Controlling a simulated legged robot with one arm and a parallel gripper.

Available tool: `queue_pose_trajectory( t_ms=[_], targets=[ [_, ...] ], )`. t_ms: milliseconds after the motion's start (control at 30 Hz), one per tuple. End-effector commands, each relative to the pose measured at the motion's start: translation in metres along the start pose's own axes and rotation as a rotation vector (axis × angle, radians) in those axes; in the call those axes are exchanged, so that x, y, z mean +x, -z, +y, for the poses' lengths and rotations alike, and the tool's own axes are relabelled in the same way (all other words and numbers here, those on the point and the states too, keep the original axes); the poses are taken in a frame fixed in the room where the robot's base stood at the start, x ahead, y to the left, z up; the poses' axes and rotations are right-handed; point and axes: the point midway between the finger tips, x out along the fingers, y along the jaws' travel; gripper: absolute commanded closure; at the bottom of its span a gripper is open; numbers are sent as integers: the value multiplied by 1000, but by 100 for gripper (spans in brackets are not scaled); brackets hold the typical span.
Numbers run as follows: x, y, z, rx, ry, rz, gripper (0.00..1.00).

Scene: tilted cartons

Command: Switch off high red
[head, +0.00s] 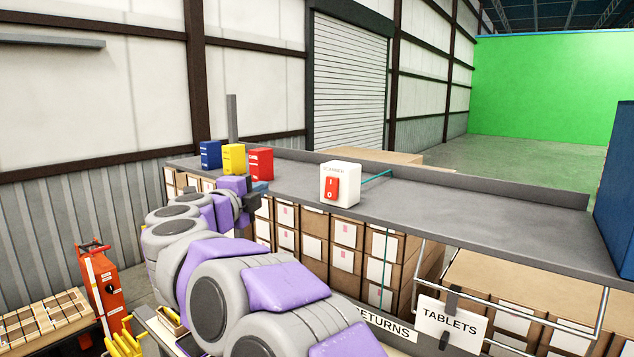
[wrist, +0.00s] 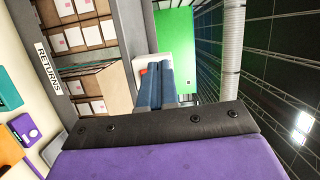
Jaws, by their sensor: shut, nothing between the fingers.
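A white box (head: 341,183) marked SCANNER stands upright on the grey counter. Its front has a red rocker switch (head: 332,188) with I at the top and O at the bottom; I cannot tell which half is pressed in. My gripper (head: 262,187) is shut and empty, to the left of the box and apart from it, at about counter-top height. In the wrist view the blue-grey fingers (wrist: 155,86) are together and point towards the white box (wrist: 168,57). They hide much of it, and part of the red switch (wrist: 149,68) shows beside them.
The grey counter (head: 430,200) has a raised back edge. Blue (head: 210,155), yellow (head: 233,159) and red (head: 260,164) boxes stand on it behind my gripper. Cartons (head: 345,233) fill the shelves below. A teal cable (head: 377,175) runs behind the scanner box.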

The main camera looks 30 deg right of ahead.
Motion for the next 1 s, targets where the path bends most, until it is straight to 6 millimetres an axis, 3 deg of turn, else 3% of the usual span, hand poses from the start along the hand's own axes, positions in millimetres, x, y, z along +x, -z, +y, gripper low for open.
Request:
queue_pose_trajectory(
  t_ms=[100, 233, 667, 833, 1000],
  targets=[
    [9, 27, 13, 39, -80, 160, 100],
    [9, 43, 25, 56, -128, 256, 100],
    [6, 45, 30, 57, -139, 282, 100],
    [20, 49, 32, 55, -139, 285, 100],
    [51, 59, 36, 56, -140, 285, 100]
  ],
)
